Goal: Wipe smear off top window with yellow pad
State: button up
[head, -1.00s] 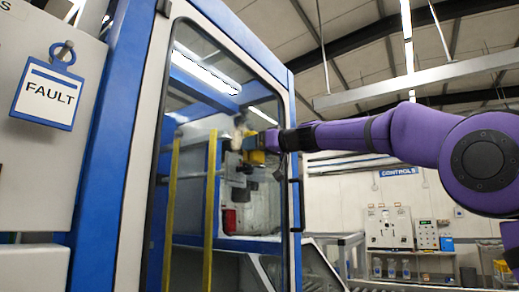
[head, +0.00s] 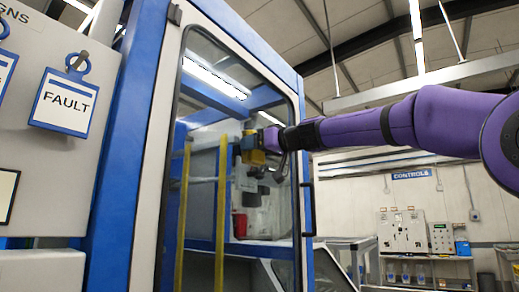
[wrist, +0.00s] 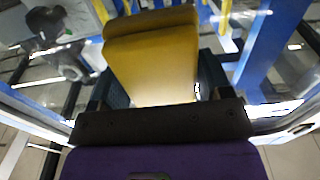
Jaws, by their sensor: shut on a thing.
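The window (head: 205,115) is a tall glass pane in a white and blue frame, in the middle of the head view. My gripper (head: 268,140) is in front of its upper right part, shut on the yellow pad (head: 250,156). In the wrist view the pad (wrist: 155,60) is a thick yellow block between the two dark fingers of my gripper (wrist: 160,85). I cannot tell whether the pad touches the glass. I cannot pick out the smear for sure among reflections; a dark blotchy shape (wrist: 48,28) shows at the upper left of the wrist view.
A dark door handle (head: 308,208) stands out on the frame's right side. A white panel with a FAULT tag (head: 65,102) is at the left. Control boxes (head: 403,232) stand far back right, under a CONTROLS sign (head: 411,174). Yellow bars (head: 221,215) show in the window.

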aim_at(240, 136)
jog(key=shift+s+a+r, duration=1.15)
jog(key=shift+s+r, duration=0.2)
jog(key=shift+s, duration=0.05)
jog(key=w+d, duration=0.6)
jog(key=w, duration=0.2)
jog(key=shift+w+d, duration=0.35)
jog(key=shift+d, duration=0.05)
dwell(0.6)
jog(key=shift+f, duration=0.1)
jog(key=shift+s+a, duration=1.15)
jog(key=shift+s, duration=0.35)
jog(key=shift+s+a, duration=1.2)
jog(key=shift+s, duration=0.25)
jog(key=shift+s+a, duration=1.15)
jog(key=shift+s, duration=0.35)
jog(key=shift+d, duration=0.1)
